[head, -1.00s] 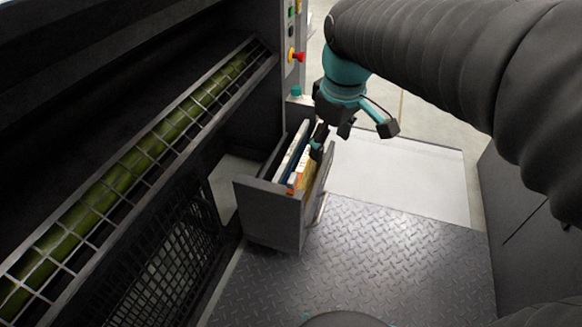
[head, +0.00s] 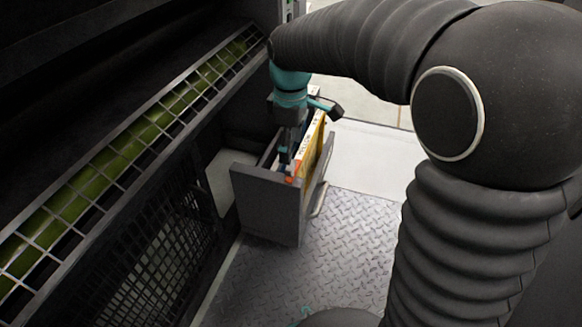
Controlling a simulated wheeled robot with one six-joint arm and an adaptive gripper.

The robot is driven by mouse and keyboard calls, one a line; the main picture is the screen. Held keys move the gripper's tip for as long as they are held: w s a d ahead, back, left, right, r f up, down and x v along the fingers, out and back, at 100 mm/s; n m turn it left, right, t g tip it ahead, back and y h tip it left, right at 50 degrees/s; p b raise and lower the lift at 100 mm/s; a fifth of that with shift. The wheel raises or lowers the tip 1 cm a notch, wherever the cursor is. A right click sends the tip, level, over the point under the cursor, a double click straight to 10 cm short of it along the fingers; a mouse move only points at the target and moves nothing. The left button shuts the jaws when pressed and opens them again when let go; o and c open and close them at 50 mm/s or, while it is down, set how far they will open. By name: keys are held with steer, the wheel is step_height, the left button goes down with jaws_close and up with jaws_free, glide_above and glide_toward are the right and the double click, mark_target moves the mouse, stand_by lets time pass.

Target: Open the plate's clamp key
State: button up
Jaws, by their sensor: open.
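My gripper (head: 290,163) points down over the open grey drawer (head: 265,207), its fingers at the drawer's opening. Its jaws are open, though the fingertips are small and partly hidden. Flat upright pieces stand in the drawer, one with a yellow-orange face (head: 314,155) just right of my gripper. A small orange-red spot (head: 290,180) shows by the fingertips; I cannot tell what it belongs to. No plate or clamp key can be clearly made out.
A barred guard over a green roller (head: 120,155) runs along the left. A dark mesh panel (head: 165,255) is below it. Diamond-tread floor (head: 340,260) lies in front, with a pale panel (head: 370,160) behind. My arm covers much of the right side.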

mark_target(291, 165)
step_height(291, 165, down, 7)
steer(key=shift+r+b, duration=0.15)
steer(key=shift+b, duration=0.4)
steer(key=c, duration=1.2)
